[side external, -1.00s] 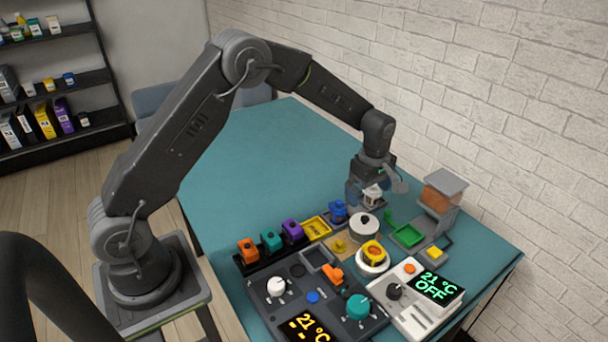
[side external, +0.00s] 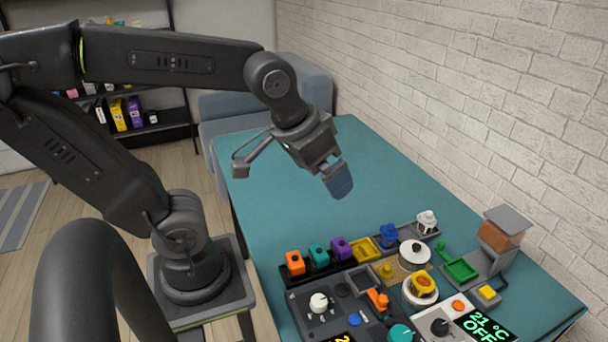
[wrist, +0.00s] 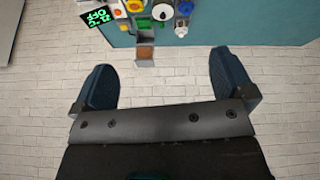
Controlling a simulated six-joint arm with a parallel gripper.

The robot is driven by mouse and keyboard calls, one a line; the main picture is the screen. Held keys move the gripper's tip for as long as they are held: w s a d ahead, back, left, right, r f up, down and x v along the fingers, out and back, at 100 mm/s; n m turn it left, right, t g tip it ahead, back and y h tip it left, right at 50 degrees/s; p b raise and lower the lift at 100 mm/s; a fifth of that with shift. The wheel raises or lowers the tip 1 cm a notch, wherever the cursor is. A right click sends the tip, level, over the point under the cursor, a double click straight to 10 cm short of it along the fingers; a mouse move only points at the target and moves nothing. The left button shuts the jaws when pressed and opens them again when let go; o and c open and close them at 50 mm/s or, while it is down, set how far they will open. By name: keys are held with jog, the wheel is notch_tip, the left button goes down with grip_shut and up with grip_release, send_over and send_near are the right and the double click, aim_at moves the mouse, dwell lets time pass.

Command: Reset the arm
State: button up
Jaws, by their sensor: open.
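My gripper (side external: 338,180) is raised above the teal table (side external: 270,180), back from the row of objects. In the wrist view my gripper (wrist: 165,85) shows its two blue fingers wide apart with nothing between them. The white knobbed piece (side external: 426,222) stands at the right end of the grey tray, beside a blue piece (side external: 388,236). My gripper is well clear of both and touches nothing.
Orange (side external: 295,263), teal (side external: 318,257) and purple (side external: 341,248) blocks sit in a dark rack. A dispenser (side external: 503,240), green tray (side external: 461,270), white lidded pot (side external: 413,254) and control panels crowd the near end. A brick wall (side external: 470,120) borders the right. The far table is clear.

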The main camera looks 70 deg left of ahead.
jog(key=s+m, duration=0.1)
jog(key=s, duration=0.2)
jog(key=shift+f+m+t, duration=0.3)
jog(key=shift+f+m, duration=0.05)
jog(key=shift+m, duration=0.05)
